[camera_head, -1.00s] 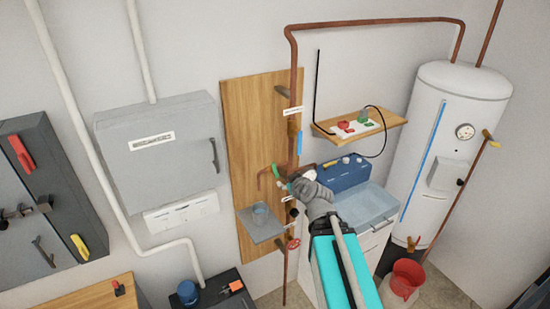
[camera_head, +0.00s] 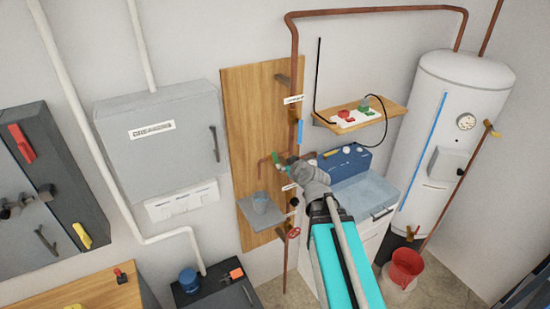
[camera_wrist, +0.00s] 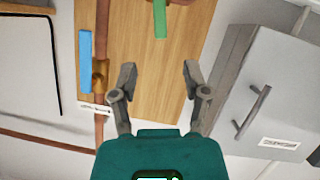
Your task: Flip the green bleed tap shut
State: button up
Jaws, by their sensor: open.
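The green bleed tap lever (camera_head: 278,157) stands upright, roughly along the wood grain, by a short copper pipe stub on the wooden board. In the wrist view the green lever (camera_wrist: 160,22) is at the top edge, its far end cut off near the copper pipe. My gripper (camera_wrist: 160,74) is open and empty, its fingers spread over bare board. The lever lies beyond the fingertips, lined up with the gap between them. In the head view my gripper (camera_head: 288,161) is just right of the lever, partly overlapping the pipework; contact cannot be told.
A blue lever (camera_head: 299,132) sits on the vertical copper pipe; it also shows in the wrist view (camera_wrist: 85,62). The grey cabinet (camera_head: 160,140) is left of the board. A small shelf (camera_head: 262,221) with a cup is below, and a red valve wheel (camera_head: 293,233) lower still.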

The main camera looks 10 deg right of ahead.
aim_at(275, 156)
jog(key=b+x, duration=0.4)
jog(key=x, duration=0.7)
jog(key=shift+w+f, duration=0.1)
jog(key=shift+w, duration=0.1)
grip_shut()
